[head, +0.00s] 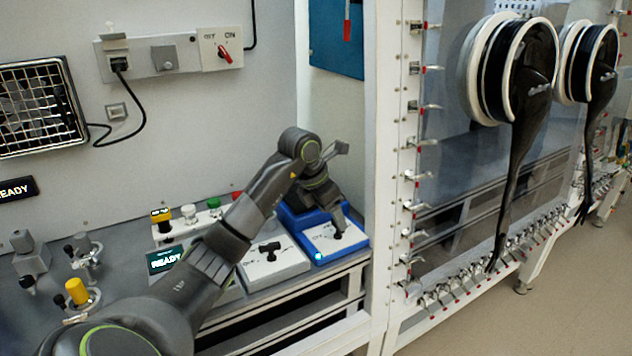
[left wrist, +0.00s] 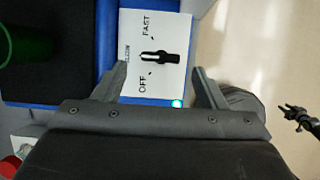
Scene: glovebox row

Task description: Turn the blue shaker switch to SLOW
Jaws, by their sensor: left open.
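The blue shaker (head: 290,222) stands at the right end of the bench, with a white front panel (head: 322,246) and a lit green lamp. In the left wrist view the panel (left wrist: 130,97) carries the labels FAST, SLOW and OFF. Its black switch (left wrist: 165,57) lies level in the picture, with one end towards the SLOW label at its left. My left gripper (head: 335,218) is over the panel, pointing down. In the wrist view its fingers (left wrist: 160,88) are wide apart with nothing between them, just below the switch in the picture.
A white box with a black knob (head: 270,250) stands left of the shaker, beside a READY display (head: 165,260). A dark green vessel (left wrist: 25,45) is on the shaker's dark top. A white frame post (head: 378,180) and the glovebox window are close on the right.

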